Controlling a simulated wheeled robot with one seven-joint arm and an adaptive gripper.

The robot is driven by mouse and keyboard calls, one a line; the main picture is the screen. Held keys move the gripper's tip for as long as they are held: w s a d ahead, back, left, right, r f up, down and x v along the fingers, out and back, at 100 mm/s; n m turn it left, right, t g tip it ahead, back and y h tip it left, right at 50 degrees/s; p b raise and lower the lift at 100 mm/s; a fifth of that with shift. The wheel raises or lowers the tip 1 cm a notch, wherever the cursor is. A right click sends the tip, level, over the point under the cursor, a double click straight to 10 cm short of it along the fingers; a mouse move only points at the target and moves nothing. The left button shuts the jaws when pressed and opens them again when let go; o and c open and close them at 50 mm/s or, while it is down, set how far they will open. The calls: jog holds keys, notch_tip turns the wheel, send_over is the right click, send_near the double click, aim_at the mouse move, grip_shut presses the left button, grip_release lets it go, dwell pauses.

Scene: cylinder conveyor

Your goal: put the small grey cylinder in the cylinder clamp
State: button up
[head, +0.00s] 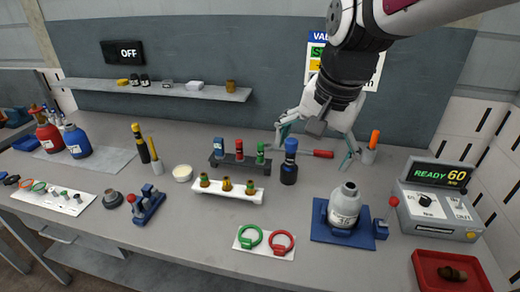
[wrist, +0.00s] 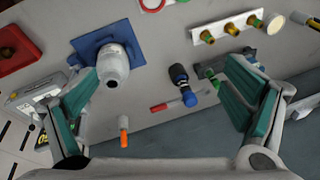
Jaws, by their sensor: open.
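The small grey cylinder (head: 345,203), with a narrow neck and a white label, stands upright on the blue base of the cylinder clamp (head: 321,232) at the right of the bench. Blue collar parts show around its foot; whether they grip it I cannot tell. A red-knobbed lever (head: 393,202) stands at the clamp's right. My gripper (head: 318,140) is open and empty above the back of the bench, behind the cylinder. In the wrist view, the cylinder (wrist: 112,65) and clamp base (wrist: 92,42) lie beyond the left finger of my open gripper (wrist: 160,70).
An orange-handled tool stands in a cup (head: 369,155). A console reading READY 60 (head: 437,205) and red tray (head: 425,262) are at right. Red (head: 48,137) and blue (head: 77,143) cylinders stand far left.

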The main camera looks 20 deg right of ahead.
jog(key=s+a+r+n+t, duration=0.2)
jog(key=s+a+n, duration=0.5)
jog(key=n, duration=0.3)
jog(key=shift+s+a+r+n, duration=0.15)
jog(key=shift+s+a+n, duration=0.25)
jog(key=shift+a, duration=0.3)
jog(key=shift+d, duration=0.1)
